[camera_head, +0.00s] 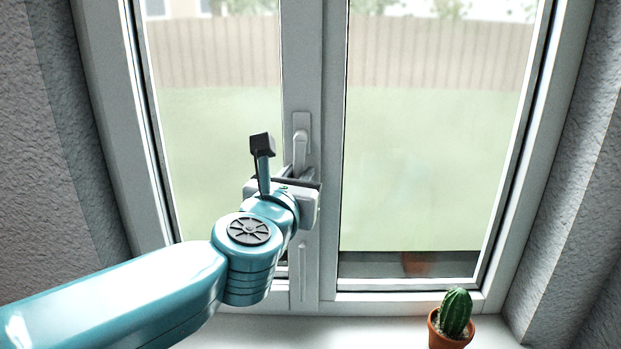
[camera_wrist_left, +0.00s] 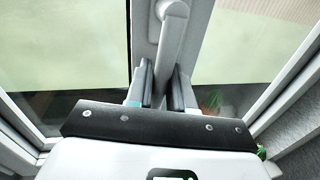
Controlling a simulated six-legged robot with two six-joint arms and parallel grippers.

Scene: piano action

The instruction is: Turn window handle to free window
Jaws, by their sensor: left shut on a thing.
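The window handle (camera_head: 300,150) is light grey and sits on the middle post between the two panes in the head view. Its lever hangs down, close to vertical. In the wrist view the handle (camera_wrist_left: 172,38) runs from the top middle down between the two dark finger pads. My left gripper (camera_head: 299,178) is shut on the handle's lower part; it also shows in the wrist view (camera_wrist_left: 165,88). The gripper's body hides the handle's lower end in the head view. The window (camera_head: 430,150) looks closed, with both sashes flush in the frame. My right gripper is not in view.
A small cactus in a terracotta pot (camera_head: 447,335) stands on the white sill (camera_head: 350,330), right of the middle post. Rough grey walls (camera_head: 575,220) flank the window on both sides. The space before the right pane is clear above the cactus.

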